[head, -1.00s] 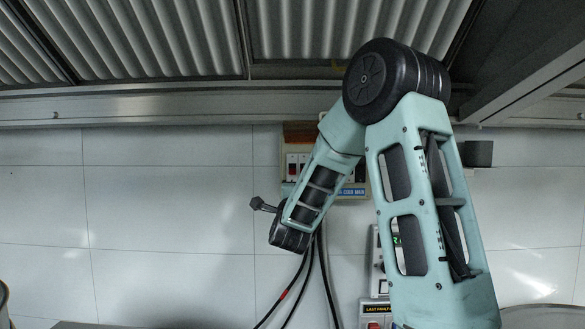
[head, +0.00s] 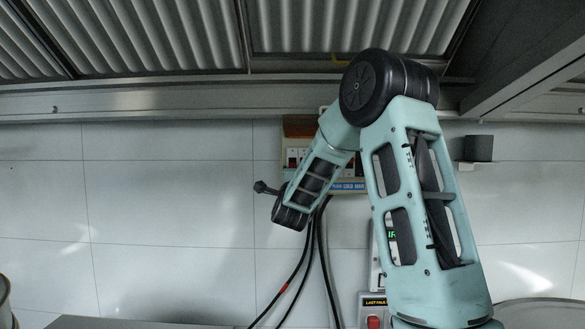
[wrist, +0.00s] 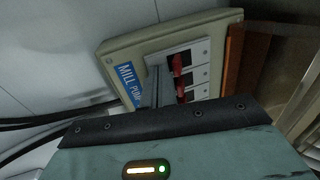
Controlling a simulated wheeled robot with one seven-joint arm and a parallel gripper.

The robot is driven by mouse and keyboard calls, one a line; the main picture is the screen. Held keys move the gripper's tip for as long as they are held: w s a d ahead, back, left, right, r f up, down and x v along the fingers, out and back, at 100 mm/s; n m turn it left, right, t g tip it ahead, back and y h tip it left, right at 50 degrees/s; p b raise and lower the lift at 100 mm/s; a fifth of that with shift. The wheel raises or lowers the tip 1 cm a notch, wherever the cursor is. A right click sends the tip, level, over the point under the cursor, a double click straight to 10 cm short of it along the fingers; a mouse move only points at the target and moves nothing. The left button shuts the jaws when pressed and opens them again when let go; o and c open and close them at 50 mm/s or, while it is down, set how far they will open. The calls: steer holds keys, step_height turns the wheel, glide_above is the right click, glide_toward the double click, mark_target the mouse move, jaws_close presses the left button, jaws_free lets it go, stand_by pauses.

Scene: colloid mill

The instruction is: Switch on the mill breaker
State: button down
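The breaker box (head: 300,134) is on the tiled wall in the head view, partly hidden behind my arm. In the wrist view the cream breaker box (wrist: 125,48) fills the upper middle, tilted in the picture. It has a blue label (wrist: 130,85) with "MILL" readable and a column of switches with red levers (wrist: 180,63). My gripper (wrist: 157,78) has its grey fingers close together, seemingly shut, in front of the panel beside the red levers. I cannot tell whether they touch a lever. Nothing shows held between them. In the head view my fingers are hidden.
An orange-brown flap (wrist: 234,58) stands along one side of the box. Black cables (head: 308,255) hang below it. A panel with a red switch (head: 374,322) is lower on the wall. A metal hood (head: 150,105) runs overhead. The wall at left is clear.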

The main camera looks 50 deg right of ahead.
steer(key=shift+r+p, duration=0.3)
steer(key=shift+r, duration=0.7)
steer(key=shift+f+b, duration=0.7)
steer(key=shift+b, duration=0.4)
steer(key=shift+a, duration=0.1)
steer(key=s+a+b, duration=0.4)
steer(key=s+a, duration=0.1)
steer(key=a, duration=0.1)
steer(key=shift+s, duration=0.1)
stand_by(0.7)
